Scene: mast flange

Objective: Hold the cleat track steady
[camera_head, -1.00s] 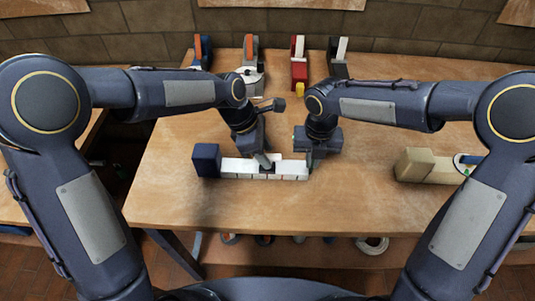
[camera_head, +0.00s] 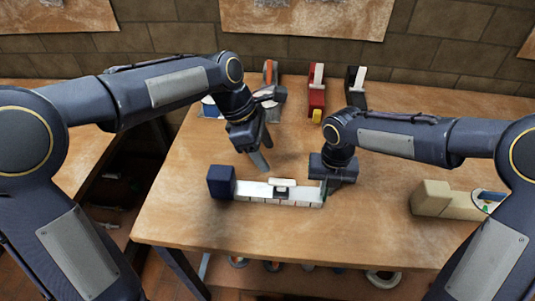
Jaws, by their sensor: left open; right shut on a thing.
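The cleat track (camera_head: 260,191) is a long white rail lying on the wooden table, with a dark blue block (camera_head: 221,182) at its left end. A small piece (camera_head: 283,187) with a white top and dark base sits on the track near its middle. My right gripper (camera_head: 328,190) is shut on the track's right end, and its fingers partly hide that end. My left gripper (camera_head: 262,157) is open and empty, above and behind the track, apart from it.
A red holder (camera_head: 316,95) and a dark holder (camera_head: 355,92) stand at the back of the table, with others partly hidden behind my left arm. A beige block (camera_head: 431,198) sits at the right. The table (camera_head: 190,220) in front of the track is clear.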

